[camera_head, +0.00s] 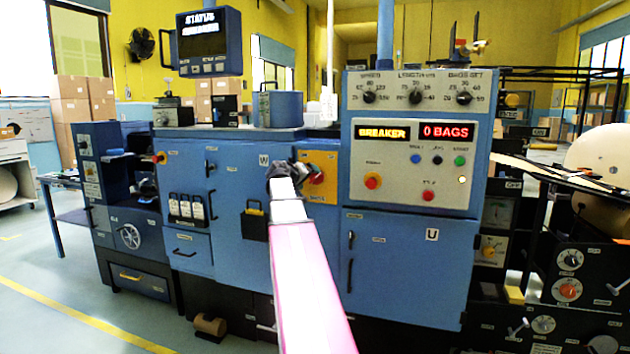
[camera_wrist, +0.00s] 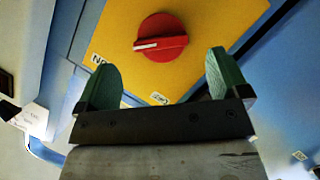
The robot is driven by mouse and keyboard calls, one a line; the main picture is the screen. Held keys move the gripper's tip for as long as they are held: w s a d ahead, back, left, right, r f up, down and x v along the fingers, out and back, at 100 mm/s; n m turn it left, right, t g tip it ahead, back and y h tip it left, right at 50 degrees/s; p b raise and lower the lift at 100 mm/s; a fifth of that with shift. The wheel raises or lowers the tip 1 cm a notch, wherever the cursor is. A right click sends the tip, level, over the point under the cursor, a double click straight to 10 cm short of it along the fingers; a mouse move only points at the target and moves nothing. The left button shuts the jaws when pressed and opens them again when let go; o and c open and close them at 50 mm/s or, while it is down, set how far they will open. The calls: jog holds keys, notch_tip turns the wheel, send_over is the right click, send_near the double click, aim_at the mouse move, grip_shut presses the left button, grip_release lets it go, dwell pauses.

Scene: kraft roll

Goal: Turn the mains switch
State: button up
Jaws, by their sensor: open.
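The mains switch is a red rotary knob (camera_wrist: 162,37) with a white pointer line, on a yellow plate (camera_wrist: 122,68) in the wrist view. The pointer lies roughly level, toward the left of the picture. In the head view the red knob (camera_head: 316,178) shows on the yellow plate (camera_head: 322,160), partly behind my gripper. My gripper (camera_wrist: 164,75) is open. Its two green fingers stand apart, one on each side below the knob in the wrist view, and nothing is between them. The gripper tip (camera_head: 284,170) is close to the knob in the head view. Contact is not visible.
The control panel (camera_head: 408,161) to the right shows "BREAKER" and "0 BAGS", with another red knob (camera_head: 372,181) and several buttons. A blue cabinet door (camera_head: 262,180) with a dark pocket stands left of the plate. Open floor (camera_head: 60,300) lies at the left.

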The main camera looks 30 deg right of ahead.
aim_at(314, 179)
jog(key=x, duration=0.6)
jog(key=c, duration=0.9)
